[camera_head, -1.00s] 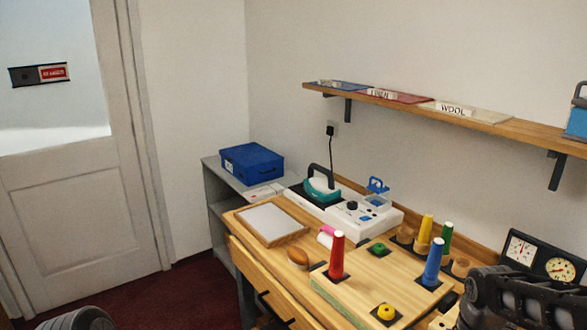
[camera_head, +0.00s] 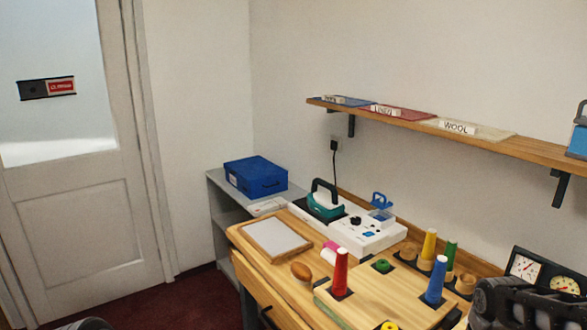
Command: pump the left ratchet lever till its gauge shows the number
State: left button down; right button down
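I cannot make out a ratchet lever for certain. My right arm's dark ribbed part covers the counter in front of the gauges. Only the top of my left arm shows at the bottom left edge. No fingertips of either gripper show.
Red (camera_head: 341,272), blue (camera_head: 436,280), yellow (camera_head: 429,249) and green (camera_head: 449,258) cones stand on and behind a raised wooden board (camera_head: 385,300). A teal iron (camera_head: 325,203), a framed white tray (camera_head: 273,240) and a blue box (camera_head: 256,177) sit farther left. A wall shelf (camera_head: 480,138) hangs above.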

jog(key=shift+f, duration=0.15)
jog(key=shift+s+a+f+b, duration=0.1)
jog(key=shift+a+f+b, duration=0.05)
jog(key=shift+f+b, duration=0.5)
jog(key=shift+s+a+f+b, duration=0.1)
jog(key=shift+a+f+b, duration=0.05)
jog(key=shift+f+b, duration=0.45)
jog(key=shift+w+d+r+p, duration=0.1)
jog(key=shift+d+r+p, duration=0.1)
jog(key=shift+r+p, duration=0.5)
jog(key=shift+w+d+r+p, duration=0.1)
jog(key=shift+d+r+p, duration=0.05)
jog(key=shift+r+p, duration=0.55)
notch_tip(320, 180, up, 6)
jog(key=p, duration=0.5)
